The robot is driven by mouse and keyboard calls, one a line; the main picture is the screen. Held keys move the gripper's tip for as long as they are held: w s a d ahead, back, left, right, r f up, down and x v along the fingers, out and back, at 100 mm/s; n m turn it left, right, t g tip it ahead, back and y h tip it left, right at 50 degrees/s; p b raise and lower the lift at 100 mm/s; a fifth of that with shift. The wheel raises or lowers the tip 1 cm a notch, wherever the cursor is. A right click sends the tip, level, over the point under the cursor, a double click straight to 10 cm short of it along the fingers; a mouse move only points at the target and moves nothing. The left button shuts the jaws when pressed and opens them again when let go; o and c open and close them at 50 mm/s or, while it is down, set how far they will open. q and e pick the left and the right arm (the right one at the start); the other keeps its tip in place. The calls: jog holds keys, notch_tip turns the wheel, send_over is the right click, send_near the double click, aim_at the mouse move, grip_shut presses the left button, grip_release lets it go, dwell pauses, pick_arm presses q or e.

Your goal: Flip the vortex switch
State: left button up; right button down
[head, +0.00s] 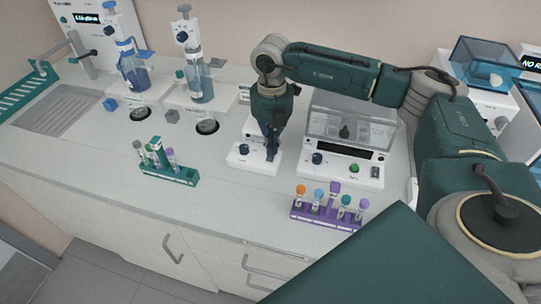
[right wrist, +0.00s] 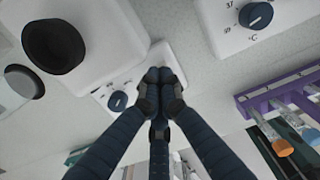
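The vortex mixer is a small white unit (head: 242,157) at the middle of the bench, with a dark blue knob (head: 243,149) on its front. It also shows in the right wrist view, with its white body (right wrist: 98,30), a black cup (right wrist: 55,46) and the knob (right wrist: 117,101). My right gripper (head: 271,154) points down at the right part of the mixer's front. In the right wrist view its dark fingertips (right wrist: 159,75) are together over the front panel, with no object seen between them. The switch is not visible; the fingers cover that part of the panel. My left gripper is out of view.
Right of the mixer stands a white heater with a clear lid (head: 350,119) and a °C dial (right wrist: 256,15). A purple tube rack (head: 326,214) is in front of it. A green tube rack (head: 168,175) and two stirrer stands with blue-liquid vessels (head: 201,88) are left.

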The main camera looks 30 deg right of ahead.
jog(key=shift+s+f, duration=0.1)
jog(key=shift+f, duration=0.3)
jog(key=shift+r, duration=0.2)
jog(key=shift+r+p, duration=0.4)
jog(key=shift+r, duration=0.2)
jog(key=shift+r+p, duration=1.7)
jog(key=shift+r, duration=1.1)
jog(key=shift+f, duration=0.15)
